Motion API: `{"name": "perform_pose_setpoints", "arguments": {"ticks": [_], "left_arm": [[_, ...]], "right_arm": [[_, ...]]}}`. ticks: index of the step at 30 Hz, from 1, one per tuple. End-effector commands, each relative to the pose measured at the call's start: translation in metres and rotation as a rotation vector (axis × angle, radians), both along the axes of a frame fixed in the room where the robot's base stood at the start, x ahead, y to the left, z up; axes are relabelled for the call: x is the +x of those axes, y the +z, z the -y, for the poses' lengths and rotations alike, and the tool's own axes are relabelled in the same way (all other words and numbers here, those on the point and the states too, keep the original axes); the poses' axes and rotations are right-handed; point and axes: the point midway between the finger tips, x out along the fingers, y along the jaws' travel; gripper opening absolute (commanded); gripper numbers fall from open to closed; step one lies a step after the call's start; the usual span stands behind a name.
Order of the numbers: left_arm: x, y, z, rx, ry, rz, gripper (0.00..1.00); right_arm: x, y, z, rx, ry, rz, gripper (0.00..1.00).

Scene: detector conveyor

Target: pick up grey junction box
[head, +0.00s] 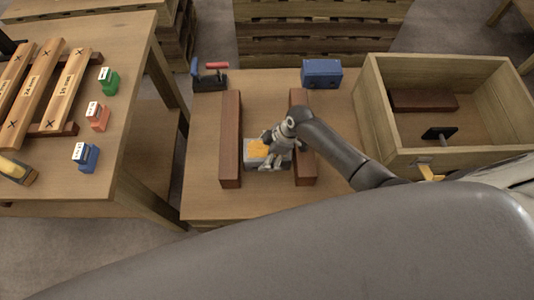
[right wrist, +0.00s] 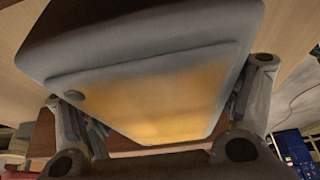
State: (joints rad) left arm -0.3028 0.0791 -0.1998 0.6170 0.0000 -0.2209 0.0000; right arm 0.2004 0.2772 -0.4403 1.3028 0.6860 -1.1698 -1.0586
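The grey junction box (head: 262,163) with a yellow-orange panel is between two red-brown wooden beams on the middle table. My right gripper (head: 276,150) is at the box, with its fingers over it and partly hiding it. In the right wrist view the box (right wrist: 150,70) fills the upper middle, very close. One finger of my right gripper (right wrist: 165,112) shows on each side of it. Whether the fingers press on the box or only stand around it cannot be told. My left gripper is not in view.
The red-brown beams (head: 231,140) and (head: 300,168) flank the box closely. A blue box (head: 321,73) and a dark tool with a red handle (head: 210,77) stand behind. A wooden crate (head: 375,120) is at right. A second table at left holds boards and small coloured blocks.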

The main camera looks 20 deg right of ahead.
Motion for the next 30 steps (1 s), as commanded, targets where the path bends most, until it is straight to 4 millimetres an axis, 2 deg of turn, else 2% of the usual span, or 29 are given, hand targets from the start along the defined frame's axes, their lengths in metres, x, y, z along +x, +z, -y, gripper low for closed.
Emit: {"name": "perform_pose_setpoints", "arguments": {"ticks": [1, 10, 22, 23, 30], "left_arm": [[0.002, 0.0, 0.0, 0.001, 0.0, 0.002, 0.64], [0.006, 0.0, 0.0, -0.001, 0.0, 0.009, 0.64], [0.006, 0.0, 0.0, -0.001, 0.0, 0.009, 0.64], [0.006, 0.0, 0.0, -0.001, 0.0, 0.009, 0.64], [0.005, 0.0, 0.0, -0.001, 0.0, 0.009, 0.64]], "right_arm": [[-0.001, -0.001, 0.0, 0.0, 0.0, -0.002, 0.52], [-0.002, -0.003, 0.0, -0.001, 0.0, -0.005, 0.15], [-0.001, 0.002, -0.001, 0.002, 0.001, -0.001, 0.13], [-0.001, 0.003, -0.001, 0.002, 0.001, -0.001, 0.09], [0.001, 0.027, 0.0, 0.002, 0.001, 0.003, 0.06]]}}
